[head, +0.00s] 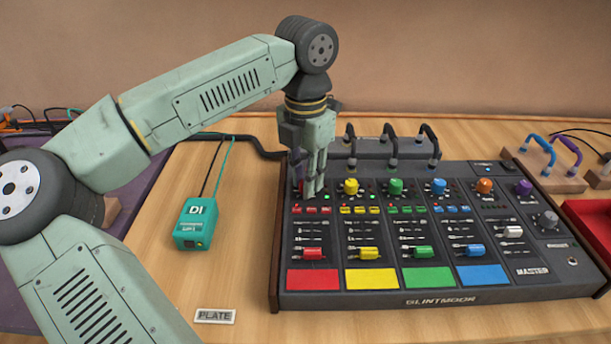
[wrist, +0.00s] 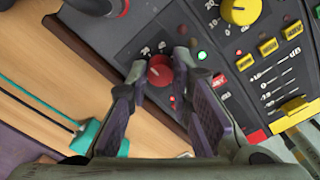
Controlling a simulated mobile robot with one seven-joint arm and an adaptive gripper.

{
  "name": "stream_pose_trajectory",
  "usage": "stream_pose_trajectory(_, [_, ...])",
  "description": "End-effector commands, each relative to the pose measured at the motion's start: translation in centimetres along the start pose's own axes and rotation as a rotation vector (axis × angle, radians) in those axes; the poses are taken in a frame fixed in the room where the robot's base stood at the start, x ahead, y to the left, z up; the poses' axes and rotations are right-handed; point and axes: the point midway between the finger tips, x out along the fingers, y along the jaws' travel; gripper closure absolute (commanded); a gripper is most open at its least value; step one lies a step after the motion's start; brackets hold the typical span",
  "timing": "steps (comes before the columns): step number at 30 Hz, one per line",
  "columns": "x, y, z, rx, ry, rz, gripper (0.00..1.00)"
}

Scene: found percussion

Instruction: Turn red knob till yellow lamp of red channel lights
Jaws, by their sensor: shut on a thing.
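The mixer (head: 412,299) stands on the table with a red channel at its left end. My gripper (head: 313,188) points down over the top of that channel and mostly hides its knob in the head view. In the wrist view the red knob (wrist: 160,70) sits between my two fingertips (wrist: 160,62), which are shut on its sides. A lit green lamp (wrist: 202,55) shows right of the knob, beside my right finger. A small reddish lamp (wrist: 172,98) shows below the knob. I see no lit yellow lamp on this channel; part of it is behind my fingers.
The yellow knob (head: 351,187) is close to the right of my gripper, with green (head: 395,187) and blue knobs (head: 439,186) beyond. A teal DI box (head: 196,223) lies to the left.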

Motion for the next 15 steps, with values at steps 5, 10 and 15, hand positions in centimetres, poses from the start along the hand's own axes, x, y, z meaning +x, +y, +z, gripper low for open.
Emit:
stream_pose_trajectory(5, [-0.02,-0.08,0.03,0.001,-0.001,-0.002,0.73])
stream_pose_trajectory(10, [-0.01,-0.05,0.02,0.000,0.000,-0.001,0.61])
stream_pose_trajectory(15, [0.00,-0.02,0.01,0.000,0.000,-0.001,0.59])
